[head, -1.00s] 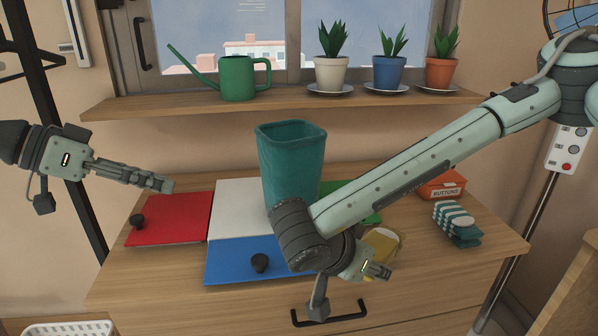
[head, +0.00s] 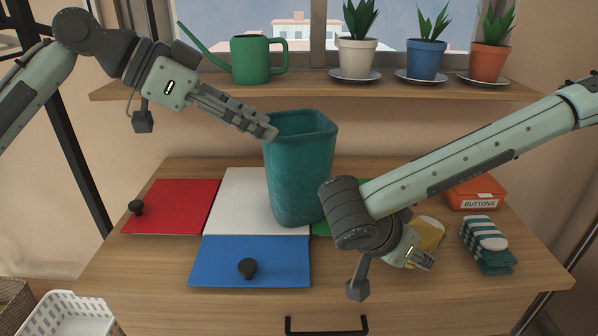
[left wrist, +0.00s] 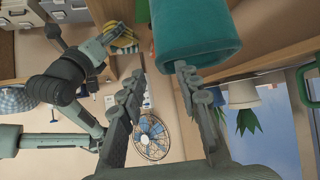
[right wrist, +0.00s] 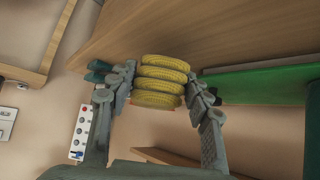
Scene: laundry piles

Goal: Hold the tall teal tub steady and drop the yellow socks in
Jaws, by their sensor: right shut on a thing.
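The tall teal tub (head: 300,180) stands upright and open-topped on the dresser, at the right part of a white panel. My left gripper (head: 268,132) is at the tub's upper left rim. In the left wrist view its fingers (left wrist: 158,72) are spread, with the tub (left wrist: 195,35) just beyond the right fingertip and nothing clearly between them. The yellow socks (head: 430,232) are at the right of the dresser top, partly hidden by my right gripper (head: 424,260). In the right wrist view the folded yellow socks (right wrist: 160,82) sit between the right gripper's fingers.
Red (head: 172,207), white (head: 240,190), blue (head: 215,265) and green (head: 322,226) panels lie around the tub. Striped teal socks (head: 487,245) and an orange buttons box (head: 474,193) are at the right. A shelf (head: 200,90) with a watering can and potted plants is behind.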

